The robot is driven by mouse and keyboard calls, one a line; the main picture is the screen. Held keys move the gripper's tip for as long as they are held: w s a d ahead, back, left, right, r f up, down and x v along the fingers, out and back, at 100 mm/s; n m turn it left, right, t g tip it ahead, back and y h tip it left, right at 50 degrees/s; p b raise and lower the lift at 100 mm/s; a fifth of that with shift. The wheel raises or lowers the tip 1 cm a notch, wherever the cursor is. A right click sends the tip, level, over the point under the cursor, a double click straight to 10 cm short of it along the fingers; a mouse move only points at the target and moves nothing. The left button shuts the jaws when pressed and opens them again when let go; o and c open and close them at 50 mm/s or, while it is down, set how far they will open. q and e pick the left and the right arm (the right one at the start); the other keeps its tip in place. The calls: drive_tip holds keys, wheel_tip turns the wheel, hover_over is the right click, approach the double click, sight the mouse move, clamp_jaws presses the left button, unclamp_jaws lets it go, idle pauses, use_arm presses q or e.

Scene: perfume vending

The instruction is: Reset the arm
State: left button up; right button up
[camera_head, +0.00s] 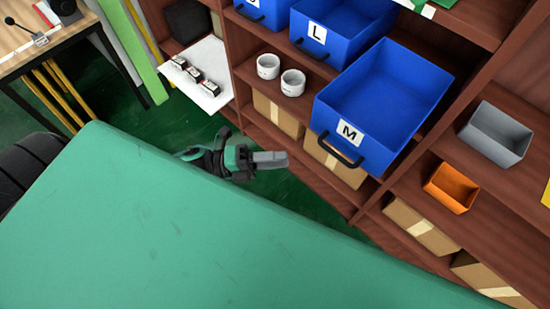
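My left gripper (270,159) is just past the far edge of a large green surface (190,245), near the middle of the view. The green surface hides most of its arm. Its grey fingers show as one block from this angle, so I cannot tell whether they are open or shut. I see nothing hanging from them. It is apart from the shelf unit (245,75) and to the left of the blue bin marked M (385,95). My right gripper is not in view.
The M bin juts out from the shelf and looks empty. A bin marked L (340,28), two white cups (292,83), a grey bin (495,135) and an orange bin (451,188) sit on shelves. A white panel (207,75) holds small boxes. The green surface is bare.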

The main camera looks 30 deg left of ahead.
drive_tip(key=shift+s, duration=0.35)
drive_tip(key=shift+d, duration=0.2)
